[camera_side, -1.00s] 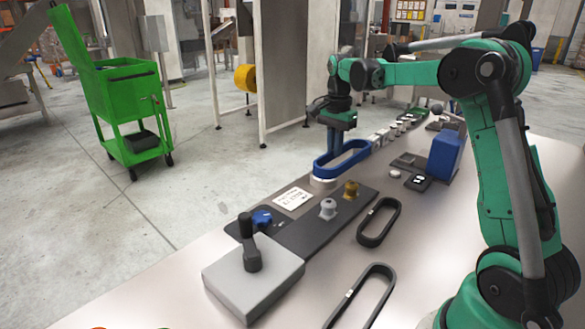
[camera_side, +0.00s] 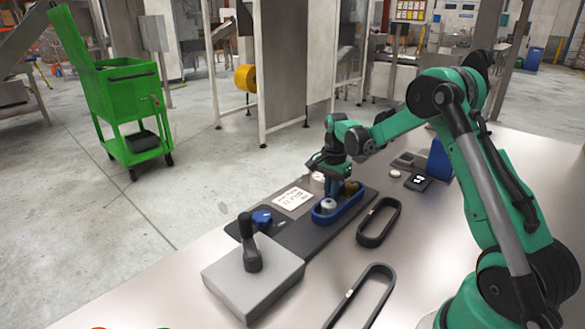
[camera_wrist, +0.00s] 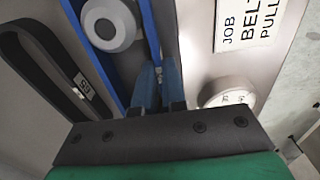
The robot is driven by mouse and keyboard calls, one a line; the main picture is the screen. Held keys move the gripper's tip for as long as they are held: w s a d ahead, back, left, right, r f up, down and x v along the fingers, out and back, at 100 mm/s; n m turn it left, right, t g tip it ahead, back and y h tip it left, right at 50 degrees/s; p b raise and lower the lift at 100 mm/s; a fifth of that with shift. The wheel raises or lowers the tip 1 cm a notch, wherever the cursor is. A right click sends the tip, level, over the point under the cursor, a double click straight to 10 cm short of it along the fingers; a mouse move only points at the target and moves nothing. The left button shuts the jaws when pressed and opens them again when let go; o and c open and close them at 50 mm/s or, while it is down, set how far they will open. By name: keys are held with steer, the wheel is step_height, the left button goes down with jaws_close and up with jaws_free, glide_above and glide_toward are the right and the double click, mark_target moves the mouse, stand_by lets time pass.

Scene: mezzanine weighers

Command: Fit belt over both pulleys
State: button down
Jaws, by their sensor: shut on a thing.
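The blue belt (camera_side: 324,219) hangs as a long loop over the dark base plate (camera_side: 300,238). In the side view the silver pulley (camera_side: 328,204) and the brass pulley (camera_side: 351,187) show inside the loop's outline; I cannot tell how low the belt sits on them. My gripper (camera_side: 334,191) points down and is shut on the belt's far strand. In the wrist view the fingers (camera_wrist: 158,88) pinch one strand of the belt (camera_wrist: 149,30), and a grey pulley (camera_wrist: 110,22) lies between the two strands. The brass pulley is hidden there.
Two black belts lie on the table, one beside the plate (camera_side: 361,238) and one nearer (camera_side: 347,294). A grey block with a black lever (camera_side: 252,255), a blue knob (camera_side: 262,217) and a job card (camera_side: 293,198) stand near the plate.

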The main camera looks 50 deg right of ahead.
steer(key=shift+f, duration=0.15)
steer(key=c, duration=0.9)
jaws_free()
steer(key=shift+c, duration=0.2)
step_height(320, 180, up, 12)
steer(key=s+a+n+t, duration=0.3)
steer(key=s+a+n, duration=0.2)
steer(key=a+n, duration=0.4)
steer(key=s+a+n+t, duration=0.4)
steer(key=a+n, duration=0.5)
steer(key=a, duration=0.1)
steer(key=shift+s+a, duration=0.35)
steer(key=shift+f, duration=0.1)
